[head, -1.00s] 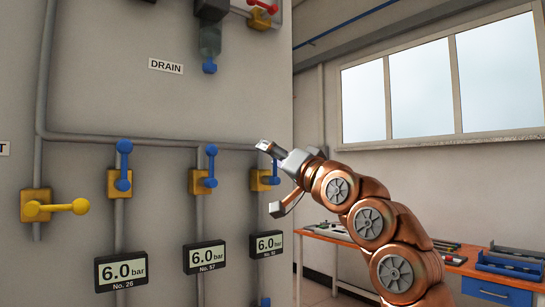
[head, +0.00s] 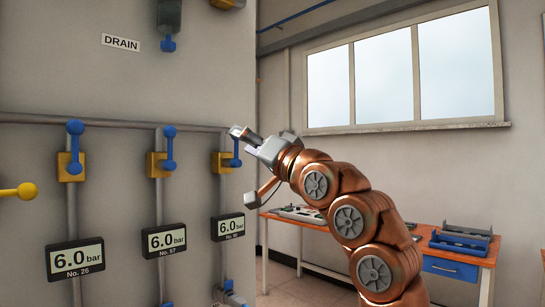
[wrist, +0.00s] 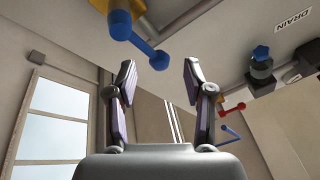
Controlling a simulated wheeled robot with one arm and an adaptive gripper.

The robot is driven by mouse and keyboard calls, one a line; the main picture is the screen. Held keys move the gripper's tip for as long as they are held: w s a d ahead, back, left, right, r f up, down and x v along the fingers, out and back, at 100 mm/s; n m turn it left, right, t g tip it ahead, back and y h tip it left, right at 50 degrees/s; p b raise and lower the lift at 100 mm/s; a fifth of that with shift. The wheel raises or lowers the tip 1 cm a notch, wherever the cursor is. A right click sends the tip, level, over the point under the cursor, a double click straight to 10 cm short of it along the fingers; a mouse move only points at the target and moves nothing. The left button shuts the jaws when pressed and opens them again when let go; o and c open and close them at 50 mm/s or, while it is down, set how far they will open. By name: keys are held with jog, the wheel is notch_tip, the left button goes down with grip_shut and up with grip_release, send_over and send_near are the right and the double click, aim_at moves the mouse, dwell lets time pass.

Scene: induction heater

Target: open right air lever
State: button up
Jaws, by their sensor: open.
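Three blue levers on yellow valve blocks sit on the grey wall panel in the head view. The right blue lever (head: 237,157) stands upright on its yellow block (head: 219,162), partly hidden by my gripper. The middle lever (head: 169,148) and left lever (head: 75,150) also point up and down. My gripper (head: 238,133) is open at the top of the right lever. In the wrist view, a blue lever (wrist: 140,44) reaches diagonally toward the space between the open fingertips (wrist: 159,70). Its ball end appears between the tips; I cannot tell whether they touch.
Displays reading 6.0 bar hang below the levers, such as No. 26 (head: 75,259) and No. 57 (head: 164,240). A yellow handle (head: 20,191) juts out at left. An orange workbench (head: 420,262) with blue trays (head: 462,240) stands at right, below a window.

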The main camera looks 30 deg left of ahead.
jog(key=v, duration=0.7)
jog(key=shift+s+d+f, duration=0.2)
jog(key=shift+d+f, duration=0.05)
jog(key=shift+d, duration=0.05)
dwell(0.9)
dwell(0.4)
